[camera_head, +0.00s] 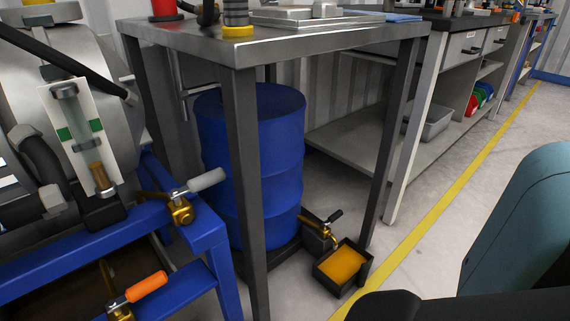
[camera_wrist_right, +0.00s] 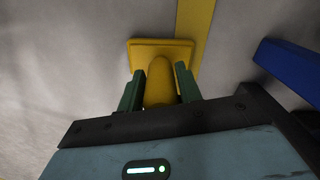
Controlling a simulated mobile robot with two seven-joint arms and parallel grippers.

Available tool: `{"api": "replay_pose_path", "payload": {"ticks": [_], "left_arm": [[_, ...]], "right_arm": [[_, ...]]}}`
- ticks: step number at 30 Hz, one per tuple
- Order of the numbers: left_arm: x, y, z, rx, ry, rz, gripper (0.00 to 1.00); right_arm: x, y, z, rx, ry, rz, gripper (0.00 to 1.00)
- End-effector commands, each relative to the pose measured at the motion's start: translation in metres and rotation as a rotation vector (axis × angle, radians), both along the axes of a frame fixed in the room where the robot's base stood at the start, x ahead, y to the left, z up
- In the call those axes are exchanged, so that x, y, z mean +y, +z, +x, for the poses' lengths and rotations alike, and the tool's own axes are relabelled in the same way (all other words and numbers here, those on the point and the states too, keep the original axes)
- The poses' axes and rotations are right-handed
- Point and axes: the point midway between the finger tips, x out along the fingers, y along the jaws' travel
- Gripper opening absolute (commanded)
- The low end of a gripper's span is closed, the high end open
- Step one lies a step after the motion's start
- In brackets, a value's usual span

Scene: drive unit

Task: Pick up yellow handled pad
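The pad (camera_wrist_right: 135,53) shows in the right wrist view as a yellow square plate with a rounded yellow handle (camera_wrist_right: 160,82). My right gripper (camera_wrist_right: 160,92) has its two green fingers on either side of the handle, pressed close against it. The handle points toward the gripper's palm and the plate lies beyond the fingertips. Whether the plate touches anything beneath is not clear. The pad and my right gripper do not show in the head view, where only teal and black parts of my arm (camera_head: 525,225) appear at right. My left gripper is out of view.
A metal table (camera_head: 290,45) holds several items. Beneath it stand a blue drum (camera_head: 250,150) and an orange-filled tray (camera_head: 342,266). A blue frame (camera_head: 205,235) with valves is at left. Pale floor with a yellow line (camera_head: 440,205) lies at right. A blue object (camera_wrist_right: 290,68) is near my right gripper.

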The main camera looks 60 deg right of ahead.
Motion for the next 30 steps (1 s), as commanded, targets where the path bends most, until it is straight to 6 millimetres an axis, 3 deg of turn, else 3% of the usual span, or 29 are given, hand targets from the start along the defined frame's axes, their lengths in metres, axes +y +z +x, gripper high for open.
{"api": "replay_pose_path", "payload": {"ticks": [1, 6, 17, 29, 30], "left_arm": [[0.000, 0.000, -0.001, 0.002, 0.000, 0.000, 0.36], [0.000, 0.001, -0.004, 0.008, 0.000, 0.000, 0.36], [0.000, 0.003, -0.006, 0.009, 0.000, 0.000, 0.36], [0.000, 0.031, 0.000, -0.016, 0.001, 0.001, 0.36], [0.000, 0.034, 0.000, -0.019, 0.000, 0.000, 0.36]], "right_arm": [[0.000, 0.000, 0.000, 0.000, 0.000, 0.000, 0.28], [0.000, 0.000, 0.000, 0.000, 0.000, 0.000, 0.06], [0.000, 0.003, 0.000, 0.000, 0.000, 0.001, 0.06], [0.001, 0.041, 0.000, -0.002, -0.001, 0.002, 0.06], [0.001, 0.039, -0.013, 0.005, 0.000, 0.001, 0.06]]}}
